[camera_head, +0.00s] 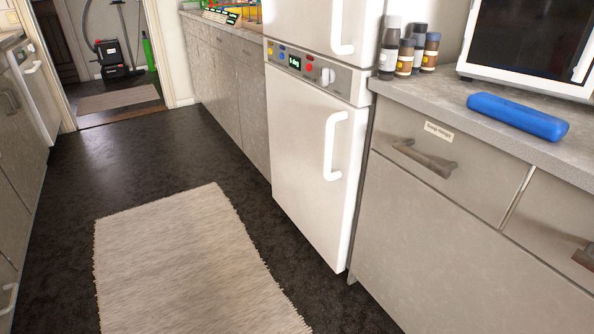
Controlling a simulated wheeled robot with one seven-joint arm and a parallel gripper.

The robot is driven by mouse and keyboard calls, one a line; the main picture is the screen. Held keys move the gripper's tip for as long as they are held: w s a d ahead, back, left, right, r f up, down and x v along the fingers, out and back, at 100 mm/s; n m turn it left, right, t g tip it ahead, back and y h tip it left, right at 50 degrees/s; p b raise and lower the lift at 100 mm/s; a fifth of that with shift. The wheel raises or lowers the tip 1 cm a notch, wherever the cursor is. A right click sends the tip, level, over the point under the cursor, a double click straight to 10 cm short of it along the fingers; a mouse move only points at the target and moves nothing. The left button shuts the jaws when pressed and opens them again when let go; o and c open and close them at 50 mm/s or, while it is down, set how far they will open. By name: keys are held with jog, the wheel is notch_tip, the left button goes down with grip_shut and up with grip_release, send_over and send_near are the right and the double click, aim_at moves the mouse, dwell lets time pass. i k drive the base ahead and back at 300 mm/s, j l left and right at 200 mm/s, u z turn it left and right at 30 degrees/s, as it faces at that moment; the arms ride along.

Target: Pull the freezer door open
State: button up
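A white upright appliance stands right of centre, with a lower door (300,155) and an upper door (305,18) cut off by the top edge. I take it for the fridge-freezer; no label tells which door is the freezer's. The lower door looks shut and has a white vertical bar handle (331,146) near its right edge. The upper door has a similar handle (342,24). A control panel (318,73) with a lit display, coloured buttons and a knob lies between the doors. My gripper is not in view.
A grey counter (440,105) with drawers adjoins on the right, bearing several jars (405,52), a blue case (518,116) and a white-framed appliance (535,45). A pale rug (190,265) lies on the dark floor. Cabinets line the left; a doorway with a vacuum cleaner (112,60) is behind.

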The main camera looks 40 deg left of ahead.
aim_at(317, 139)
jog(key=u, duration=1.55)
jog(key=i+l+u, duration=0.2)
jog(key=i+l, duration=0.45)
jog(key=i, duration=0.15)
